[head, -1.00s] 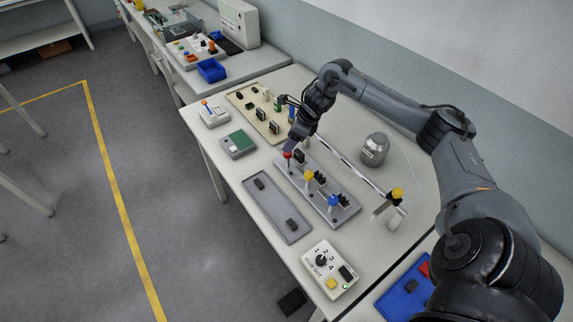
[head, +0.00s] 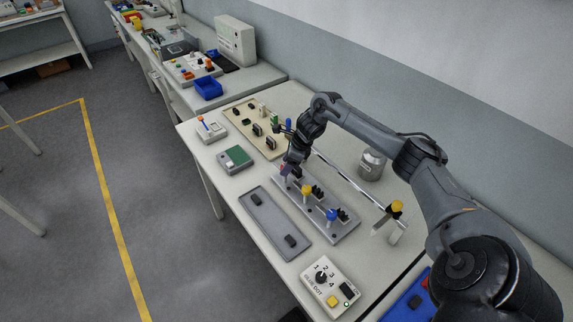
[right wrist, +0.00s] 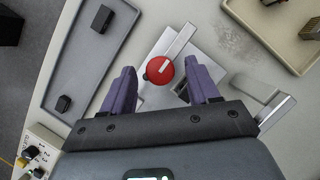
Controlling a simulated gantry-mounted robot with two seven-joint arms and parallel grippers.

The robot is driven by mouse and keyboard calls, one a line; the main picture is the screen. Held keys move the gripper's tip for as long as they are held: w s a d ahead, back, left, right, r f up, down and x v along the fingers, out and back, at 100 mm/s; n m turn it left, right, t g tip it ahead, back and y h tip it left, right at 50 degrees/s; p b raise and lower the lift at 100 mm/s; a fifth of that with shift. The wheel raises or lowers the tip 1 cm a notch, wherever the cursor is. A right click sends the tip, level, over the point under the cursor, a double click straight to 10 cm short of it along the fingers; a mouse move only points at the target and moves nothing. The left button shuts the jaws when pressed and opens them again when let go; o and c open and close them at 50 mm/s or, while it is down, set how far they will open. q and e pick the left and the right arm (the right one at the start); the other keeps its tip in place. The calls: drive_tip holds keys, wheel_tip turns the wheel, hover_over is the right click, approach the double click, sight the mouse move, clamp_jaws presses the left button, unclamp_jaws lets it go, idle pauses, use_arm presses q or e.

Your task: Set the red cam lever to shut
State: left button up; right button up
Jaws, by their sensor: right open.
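The red cam lever's round knob (right wrist: 159,70) sits between my right gripper's two purple fingers in the right wrist view, with a gap on each side. Its pale metal bar (right wrist: 181,39) runs up and right from the knob. In the head view my right gripper (head: 286,170) is low over the far-left end of the grey lever plate (head: 318,226) and mostly hides the red knob. The right gripper is open. I cannot tell whether its fingertips reach down beside the knob. My left gripper is not in view.
The yellow lever (head: 307,190) and blue lever (head: 331,215) stand on the same plate. A grey tray (head: 272,226) lies in front, and a beige board (head: 239,112) lies beyond. A metal canister (head: 372,165) stands behind. A dial box (head: 330,285) is at the near end.

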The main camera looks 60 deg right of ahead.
drive_tip(key=shift+w+f, duration=0.1)
drive_tip(key=shift+f, duration=0.2)
drive_tip(key=c, duration=1)
